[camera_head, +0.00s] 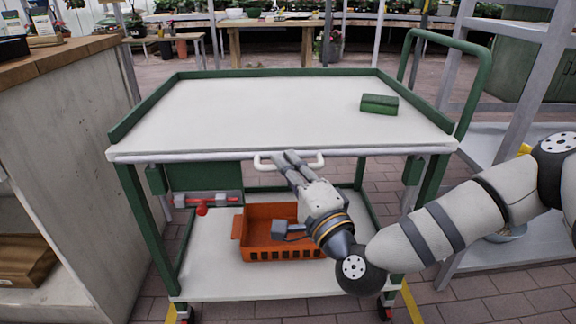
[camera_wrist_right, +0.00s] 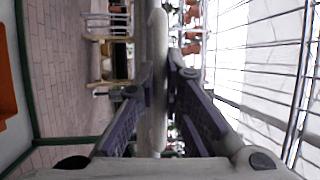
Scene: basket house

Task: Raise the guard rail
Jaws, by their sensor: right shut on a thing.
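The guard rail (camera_head: 210,157) is a long pale bar along the front edge of the cart's top, about level with the tabletop. A white handle (camera_head: 262,165) sticks out from its middle. My right gripper (camera_head: 287,158) is at this handle, with its fingers shut on it. In the right wrist view, a pale bar (camera_wrist_right: 157,60) runs between the two fingers of my right gripper (camera_wrist_right: 160,88). The fingers cover part of the handle in the head view. My left gripper is not in view.
The cart's tabletop (camera_head: 240,115) has green rims on its other sides and carries a green block (camera_head: 379,104). An orange crate (camera_head: 255,250) and a red-and-grey part (camera_head: 205,203) are below. A wooden-topped counter (camera_head: 60,60) stands left, grey shelving (camera_head: 500,150) right.

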